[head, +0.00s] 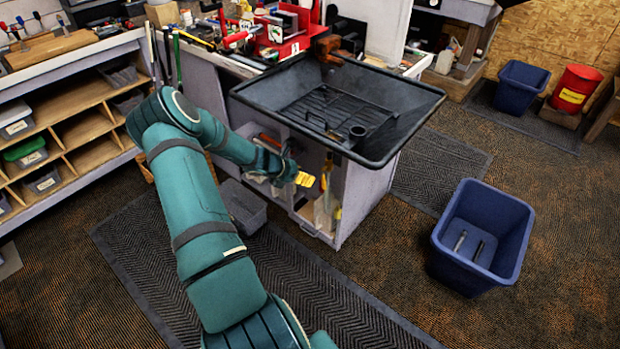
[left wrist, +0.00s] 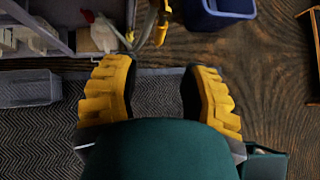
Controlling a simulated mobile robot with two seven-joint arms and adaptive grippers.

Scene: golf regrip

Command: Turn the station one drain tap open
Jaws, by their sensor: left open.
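The black drain tray (head: 425,95) sits on top of the station cabinet and overhangs its front. Below its front edge hangs a small fitting with a yellow lever (head: 326,172), which appears to be the drain tap. The yellow lever also shows at the top of the left wrist view (left wrist: 162,34), beside a thin pale pipe. My left gripper (head: 305,179) has yellow fingers and is just left of the lever in the head view. In the left wrist view its fingers (left wrist: 160,72) are wide apart with nothing between them. The lever is beyond the fingertips. My right gripper is not in view.
The cabinet (head: 365,195) has open shelves under the tray. A grey bin (head: 243,208) stands by its left side.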

